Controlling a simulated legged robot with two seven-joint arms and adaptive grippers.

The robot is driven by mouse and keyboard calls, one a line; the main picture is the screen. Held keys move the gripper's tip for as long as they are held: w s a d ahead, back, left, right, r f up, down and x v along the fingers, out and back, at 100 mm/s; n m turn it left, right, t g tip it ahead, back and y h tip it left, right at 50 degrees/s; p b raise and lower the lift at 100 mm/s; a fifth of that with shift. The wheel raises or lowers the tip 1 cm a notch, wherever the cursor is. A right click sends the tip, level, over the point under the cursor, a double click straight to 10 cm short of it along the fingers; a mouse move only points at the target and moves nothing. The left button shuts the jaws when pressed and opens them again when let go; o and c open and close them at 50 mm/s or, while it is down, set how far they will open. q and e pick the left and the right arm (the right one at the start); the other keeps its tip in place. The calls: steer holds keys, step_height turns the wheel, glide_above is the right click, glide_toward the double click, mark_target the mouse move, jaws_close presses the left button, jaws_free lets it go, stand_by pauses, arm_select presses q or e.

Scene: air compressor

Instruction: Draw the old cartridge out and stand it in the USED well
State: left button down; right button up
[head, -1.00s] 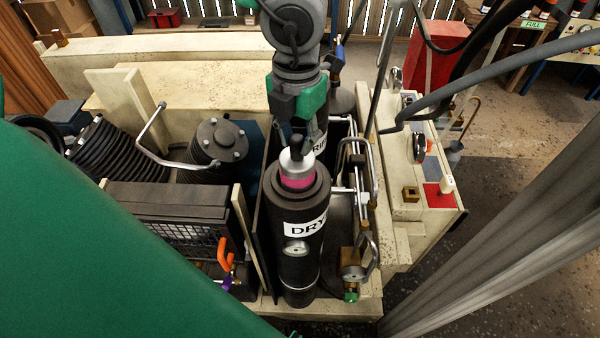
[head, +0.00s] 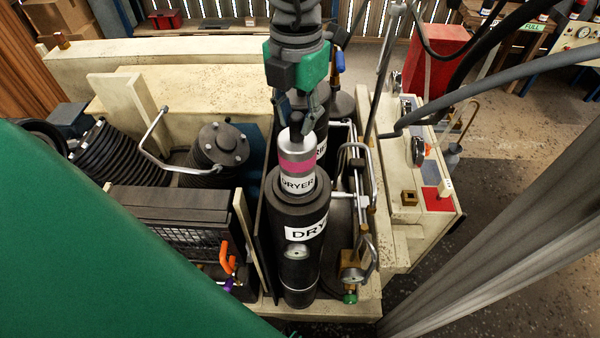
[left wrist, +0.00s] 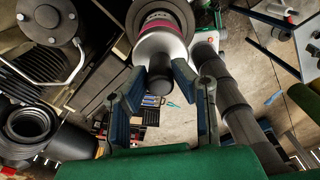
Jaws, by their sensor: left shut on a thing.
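The old cartridge (head: 297,165) is a silver cylinder with a pink band and a DRYER label. It stands upright, partly out of the top of the black dryer housing (head: 298,215), its lower part hidden inside. My left gripper (head: 297,120) points down from above and is shut on the dark knob on the cartridge's top. In the left wrist view the fingers of my left gripper (left wrist: 159,76) flank that knob, with the cartridge's silver top (left wrist: 160,43) and pink band beyond. My right gripper is not in view. I cannot make out the USED well.
A second black dryer tower stands just behind, partly hidden by my arm. Metal pipes (head: 372,190) and a brass valve (head: 352,275) run close on the right. A black finned cylinder (head: 218,152) stands to the left. A green surface (head: 90,250) fills the lower left.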

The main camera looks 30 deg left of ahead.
arm_select(q)
step_height(320, 180, up, 15)
steer(key=shift+r, duration=0.2)
stand_by(1.6)
steer(key=shift+a+f, duration=0.1)
